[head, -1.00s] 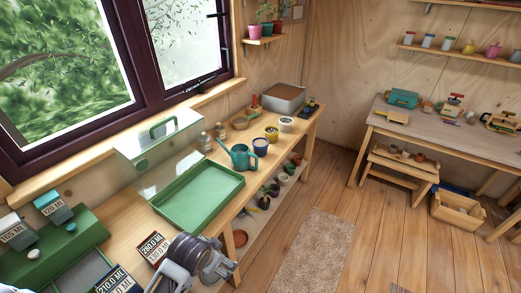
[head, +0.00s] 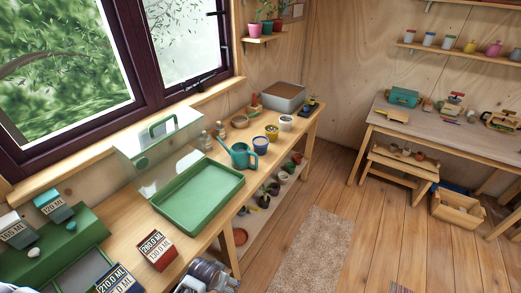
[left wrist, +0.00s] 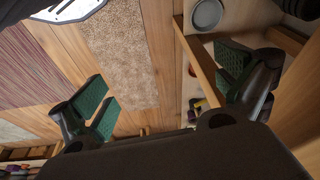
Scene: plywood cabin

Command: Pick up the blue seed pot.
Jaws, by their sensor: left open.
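On the bench in the head view, a blue pot (head: 260,146) stands upright beside the spout-and-handle teal watering can (head: 241,157). I cannot tell for certain which is the seed pot. My left gripper (left wrist: 165,85) is open and empty in the left wrist view, its green-padded fingers wide apart beside the bench's lower shelf. In the head view, part of my left arm shows at the bottom edge, well short of the pots. My right gripper is not in view.
A green tray (head: 197,195) lies on the bench nearer me, with labelled boxes (head: 157,250) closer still. Several small pots stand on the lower shelf (head: 245,235). A white pot (head: 286,123) stands behind the blue ones. The floor right of the bench is clear around a rug (head: 313,250).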

